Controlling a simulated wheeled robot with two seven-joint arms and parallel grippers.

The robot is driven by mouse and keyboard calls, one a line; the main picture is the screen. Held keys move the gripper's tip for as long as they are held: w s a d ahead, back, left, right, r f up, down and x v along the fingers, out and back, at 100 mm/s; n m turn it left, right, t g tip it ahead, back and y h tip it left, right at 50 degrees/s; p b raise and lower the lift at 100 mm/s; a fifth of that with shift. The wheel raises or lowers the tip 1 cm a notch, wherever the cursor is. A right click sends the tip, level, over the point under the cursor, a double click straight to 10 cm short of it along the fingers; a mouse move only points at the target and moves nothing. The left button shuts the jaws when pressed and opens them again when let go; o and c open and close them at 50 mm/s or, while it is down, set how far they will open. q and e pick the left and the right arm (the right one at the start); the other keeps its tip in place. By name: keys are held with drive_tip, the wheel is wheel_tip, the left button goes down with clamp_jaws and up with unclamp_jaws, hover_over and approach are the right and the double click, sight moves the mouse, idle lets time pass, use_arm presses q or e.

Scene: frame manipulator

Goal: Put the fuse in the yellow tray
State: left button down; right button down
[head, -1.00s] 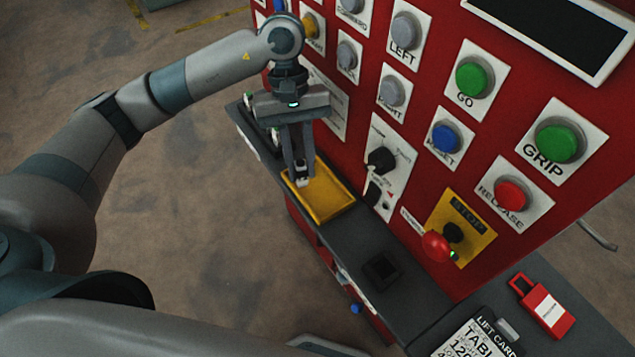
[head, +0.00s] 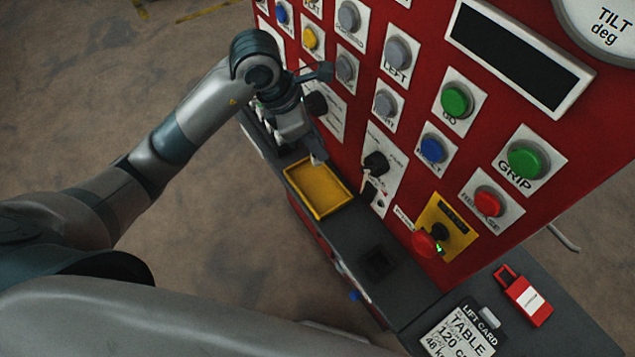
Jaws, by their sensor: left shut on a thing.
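The yellow tray (head: 320,190) lies on the dark ledge at the foot of the red panel. Its floor looks empty. The fingers and wrist hide the rest. I cannot tell if it touches the tray's rim. My right gripper is not in view.
The red panel (head: 410,150) with several buttons and knobs rises right behind the tray. The ledge has a dark square recess (head: 378,262).

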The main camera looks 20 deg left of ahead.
sight(317, 162)
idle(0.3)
use_arm(q)
wheel_tip(317, 162, down, 5)
drive_tip(key=shift+s+r+p, duration=0.1)
drive_tip(key=shift+p, duration=0.65)
drive_tip(key=shift+f, duration=0.7)
drive_tip(key=shift+f, duration=0.1)
wheel_tip(317, 162, down, 2)
drive_tip(key=shift+f+p, duration=0.25)
drive_tip(key=shift+p, duration=0.3)
drive_tip(key=shift+f, duration=0.5)
